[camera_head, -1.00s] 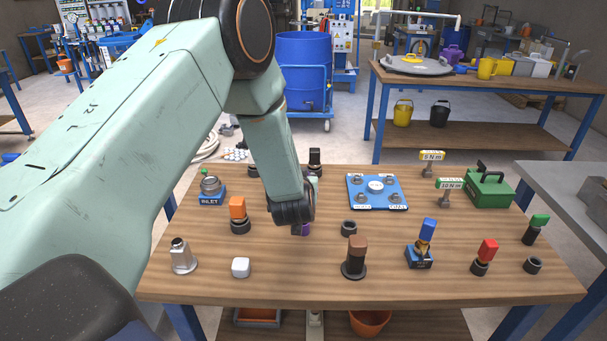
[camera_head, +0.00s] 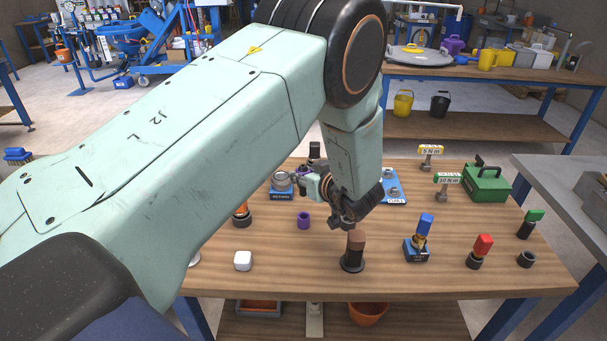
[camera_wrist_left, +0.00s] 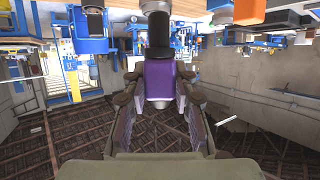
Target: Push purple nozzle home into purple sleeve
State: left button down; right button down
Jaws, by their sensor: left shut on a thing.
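My left gripper (camera_head: 310,184) is above the table, its fingers turned toward the left. In the left wrist view, it (camera_wrist_left: 160,110) is shut on the purple nozzle (camera_wrist_left: 159,80), a purple block with a pale end. A black cylinder (camera_wrist_left: 159,35) lines up with the nozzle there; I cannot tell whether they are joined. In the head view, the nozzle is mostly hidden by my gripper. My right gripper is not in view.
A brown-topped black piece (camera_head: 354,250) stands front right of the sleeve. A white block (camera_head: 243,260) lies front left. The silver-topped blue block (camera_head: 281,186) is close to my gripper. Blue-topped (camera_head: 424,235) and red-topped (camera_head: 480,250) pieces stand right. The table between sleeve and front edge is clear.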

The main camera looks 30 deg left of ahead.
aim_at(305, 194)
pick_arm(q)
jog(key=shift+d, duration=0.1)
jog(key=shift+r+p, duration=0.1)
jog(key=shift+p, duration=0.25)
jog(key=shift+f+b, duration=1.9)
jog(key=shift+f, duration=1.1)
jog(key=shift+p, duration=0.35)
jog(key=shift+f+b, duration=1.45)
jog(key=shift+f, duration=0.65)
jog(key=shift+s, duration=0.15)
